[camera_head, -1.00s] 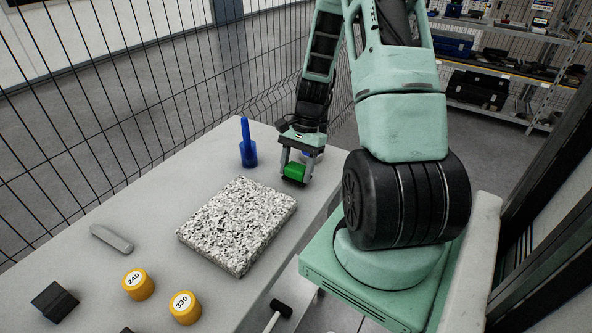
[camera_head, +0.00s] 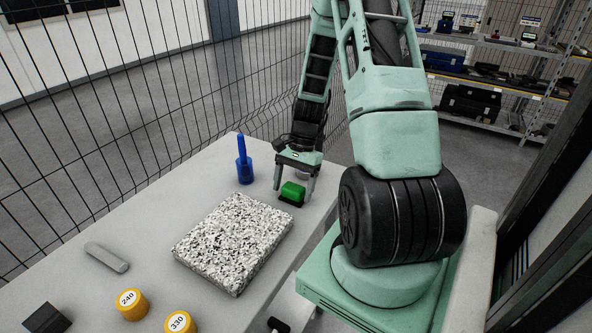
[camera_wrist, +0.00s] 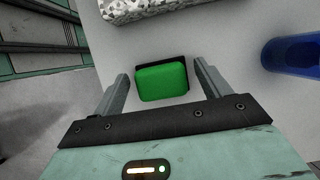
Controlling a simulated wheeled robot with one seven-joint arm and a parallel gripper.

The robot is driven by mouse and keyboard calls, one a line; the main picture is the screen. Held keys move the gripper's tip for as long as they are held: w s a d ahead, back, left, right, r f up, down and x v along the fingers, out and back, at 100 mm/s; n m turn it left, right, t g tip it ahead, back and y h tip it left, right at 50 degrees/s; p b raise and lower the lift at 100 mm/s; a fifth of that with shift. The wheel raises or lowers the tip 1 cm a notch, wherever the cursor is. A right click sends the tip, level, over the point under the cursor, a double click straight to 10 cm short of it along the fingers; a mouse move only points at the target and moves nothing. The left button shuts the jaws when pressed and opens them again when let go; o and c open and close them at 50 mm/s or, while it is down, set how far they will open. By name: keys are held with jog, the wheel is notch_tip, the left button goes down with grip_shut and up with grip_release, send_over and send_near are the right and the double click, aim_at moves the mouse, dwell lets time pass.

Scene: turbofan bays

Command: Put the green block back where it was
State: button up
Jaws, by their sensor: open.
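The green block (camera_head: 292,191) sits on a dark square base at the far end of the grey table, beyond the granite slab. In the wrist view the green block (camera_wrist: 162,82) lies between my two fingers, with the dark base (camera_wrist: 186,66) showing along its top and right edges. My gripper (camera_head: 294,198) is open around the block, with a gap on each side in the wrist view. The fingers (camera_wrist: 158,80) do not appear to touch the block.
A speckled granite slab (camera_head: 233,242) lies in front of the block. A blue tool with an upright handle (camera_head: 244,168) stands to the left. Yellow cylinders marked 240 (camera_head: 132,304) and 330 (camera_head: 180,324), a grey bar (camera_head: 106,257) and a black block (camera_head: 46,319) lie nearer.

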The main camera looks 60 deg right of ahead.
jog(key=b+v, duration=0.2)
jog(key=v, duration=1)
jog(key=w+a+r+n+g+h, duration=0.15)
jog(key=a+n, duration=0.35)
jog(key=a, duration=0.6)
jog(key=w+a+r+n+t+h, duration=0.15)
jog(key=a+n, duration=0.35)
jog(key=a, duration=0.7)
jog(key=s+a+r+n+h, duration=0.1)
jog(key=s+a+n, duration=1.3)
jog(key=a, duration=0.4)
jog(key=shift+s+a+n, duration=0.4)
